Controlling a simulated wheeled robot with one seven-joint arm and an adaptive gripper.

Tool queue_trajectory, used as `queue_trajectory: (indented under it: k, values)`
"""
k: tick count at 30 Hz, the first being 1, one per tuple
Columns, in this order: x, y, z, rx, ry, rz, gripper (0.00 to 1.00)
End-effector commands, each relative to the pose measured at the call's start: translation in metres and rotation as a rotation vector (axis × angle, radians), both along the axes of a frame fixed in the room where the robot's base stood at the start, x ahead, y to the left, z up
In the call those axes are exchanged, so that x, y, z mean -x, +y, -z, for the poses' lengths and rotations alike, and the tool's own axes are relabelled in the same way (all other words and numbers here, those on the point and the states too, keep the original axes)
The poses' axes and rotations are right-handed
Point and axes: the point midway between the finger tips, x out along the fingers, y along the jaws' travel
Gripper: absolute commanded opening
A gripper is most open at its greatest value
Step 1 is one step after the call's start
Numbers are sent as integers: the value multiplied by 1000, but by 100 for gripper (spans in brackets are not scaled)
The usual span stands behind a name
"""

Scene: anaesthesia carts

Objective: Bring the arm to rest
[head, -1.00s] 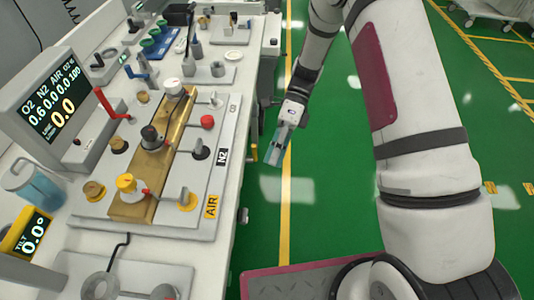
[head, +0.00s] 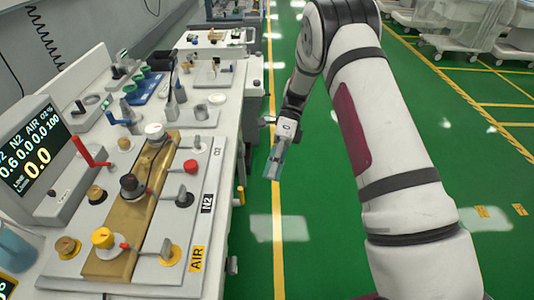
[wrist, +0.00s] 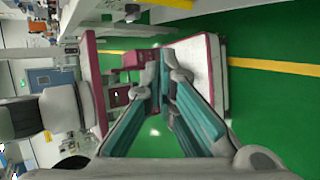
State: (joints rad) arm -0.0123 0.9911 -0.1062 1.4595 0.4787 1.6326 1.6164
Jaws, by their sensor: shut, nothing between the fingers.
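My gripper (head: 273,168) hangs at the end of my arm in the head view, pointing down over the green floor, to the right of the white cart. Nothing is held in it. In the wrist view its two teal-padded fingers (wrist: 163,85) run up the picture and come together at their tips. My arm (head: 385,140) is bent, with its upper links on the right side of the head view. The gripper is apart from the cart's edge and touches nothing that I can see.
The white cart (head: 226,185) on the left bears a gas panel with coloured knobs (head: 103,238) and a display (head: 30,160). Green floor (head: 310,205) with a yellow line is free around the gripper. White carts (head: 465,28) stand at the far right.

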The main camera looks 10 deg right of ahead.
Motion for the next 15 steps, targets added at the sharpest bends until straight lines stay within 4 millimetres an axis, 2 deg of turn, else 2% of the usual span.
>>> queue_trajectory:
  k: [5,8,11,15]
  values:
    - [0,0,-2,-2,-4,-2,0]
    - [1,-1,-14,-13,-39,-21,0]
    - [5,-4,-42,-40,-119,-66,0]
    - [19,-10,-94,-94,-280,-174,0]
